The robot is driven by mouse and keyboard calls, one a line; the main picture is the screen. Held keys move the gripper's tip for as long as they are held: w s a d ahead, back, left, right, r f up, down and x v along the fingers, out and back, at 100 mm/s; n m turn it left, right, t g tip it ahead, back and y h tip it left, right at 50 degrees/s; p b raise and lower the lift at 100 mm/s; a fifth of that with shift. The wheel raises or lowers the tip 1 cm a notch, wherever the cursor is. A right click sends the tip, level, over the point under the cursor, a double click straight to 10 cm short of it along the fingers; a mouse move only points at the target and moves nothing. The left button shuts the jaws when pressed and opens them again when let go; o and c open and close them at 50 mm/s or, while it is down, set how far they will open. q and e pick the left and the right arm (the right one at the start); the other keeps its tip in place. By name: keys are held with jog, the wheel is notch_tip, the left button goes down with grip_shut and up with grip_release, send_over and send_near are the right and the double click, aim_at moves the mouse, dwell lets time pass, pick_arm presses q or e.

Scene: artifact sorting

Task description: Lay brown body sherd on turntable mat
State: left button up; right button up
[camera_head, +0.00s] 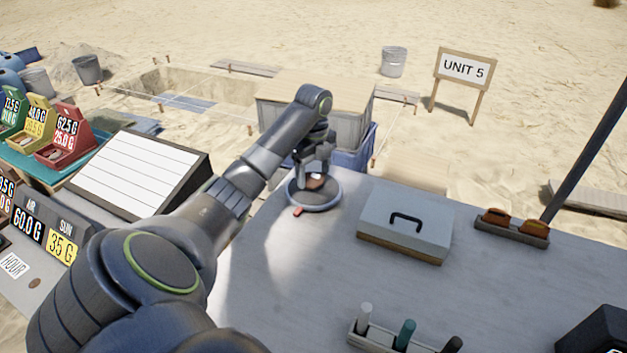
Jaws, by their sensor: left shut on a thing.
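My left gripper (315,172) is shut on the brown body sherd (316,181), a small reddish-brown piece. The gripper points down over the round grey turntable mat (326,203) near the far edge of the table. The sherd is over the mat's inner area, low down. I cannot tell whether it touches the surface. The fingers hide part of the sherd and the back of the mat. A small red piece (298,212) shows at the mat's front left edge. My right gripper is not in view.
A grey case with a black handle (405,220) stands right of the mat. A tray with orange-brown pieces (514,229) is farther right. A pen holder (372,333) is at the front. A white lined board (142,172) and coloured display stands (66,140) are left.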

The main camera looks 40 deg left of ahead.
aim_at(314, 178)
pick_arm(q)
notch_tip(314, 178, down, 2)
jog(key=shift+f, duration=0.1)
jog(key=o, duration=1)
jog(key=shift+f, duration=0.1)
